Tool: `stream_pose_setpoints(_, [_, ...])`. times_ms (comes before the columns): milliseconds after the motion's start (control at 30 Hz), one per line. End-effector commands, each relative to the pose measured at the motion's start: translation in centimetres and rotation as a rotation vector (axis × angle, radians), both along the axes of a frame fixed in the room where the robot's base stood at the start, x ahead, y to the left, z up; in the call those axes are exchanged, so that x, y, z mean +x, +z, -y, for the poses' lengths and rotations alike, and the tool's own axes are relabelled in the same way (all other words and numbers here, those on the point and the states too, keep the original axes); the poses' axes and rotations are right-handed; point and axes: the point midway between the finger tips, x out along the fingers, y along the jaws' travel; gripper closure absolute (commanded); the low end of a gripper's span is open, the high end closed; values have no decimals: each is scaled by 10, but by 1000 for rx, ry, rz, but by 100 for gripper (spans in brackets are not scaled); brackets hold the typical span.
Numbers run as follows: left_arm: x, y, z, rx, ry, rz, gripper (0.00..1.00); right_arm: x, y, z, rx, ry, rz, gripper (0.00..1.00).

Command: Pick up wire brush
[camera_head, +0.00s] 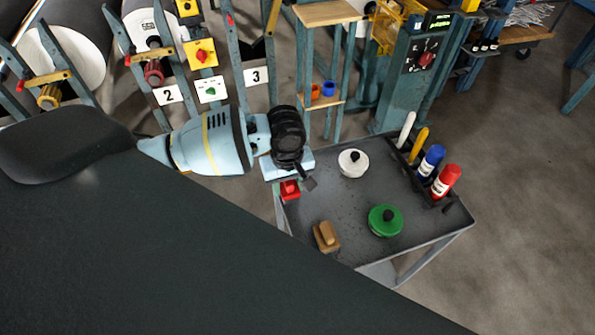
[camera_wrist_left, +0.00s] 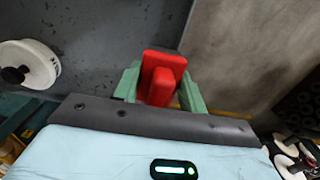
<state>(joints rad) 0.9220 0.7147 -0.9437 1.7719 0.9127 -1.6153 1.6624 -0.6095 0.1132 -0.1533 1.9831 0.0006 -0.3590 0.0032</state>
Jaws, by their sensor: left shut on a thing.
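My left gripper (camera_head: 291,182) is over the left edge of the grey tray-topped cart (camera_head: 345,205). It is shut on a red block with a raised grip (camera_head: 289,191). In the left wrist view the red block (camera_wrist_left: 160,77) sits between the two green-grey fingers of my left gripper (camera_wrist_left: 160,90). A wooden block with a raised grip (camera_head: 326,236) lies near the tray's front edge, apart from the gripper. No bristles show on either block, so I cannot tell which is the wire brush. I cannot tell whether the red block touches the tray. My right gripper is not in view.
A white round lidded container (camera_head: 353,163) and a green one (camera_head: 386,220) stand on the tray. A blue bottle (camera_head: 430,161) and a red bottle (camera_head: 445,181) stand in a rack at its right edge. Mid-tray is clear.

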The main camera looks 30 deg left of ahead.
Motion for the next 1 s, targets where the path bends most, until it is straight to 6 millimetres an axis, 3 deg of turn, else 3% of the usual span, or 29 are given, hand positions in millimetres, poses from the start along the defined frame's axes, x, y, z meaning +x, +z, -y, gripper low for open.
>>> stream_pose_setpoints(200, [-45,6,-3,0,-2,1,87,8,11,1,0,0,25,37])
stream_pose_setpoints(433, [-78,8,-4,0,0,0,87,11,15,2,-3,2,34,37])
stream_pose_setpoints(667, [-92,9,-5,0,0,0,87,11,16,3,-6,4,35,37])
stream_pose_setpoints(1000, [-94,9,-5,0,1,0,87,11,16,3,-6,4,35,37])
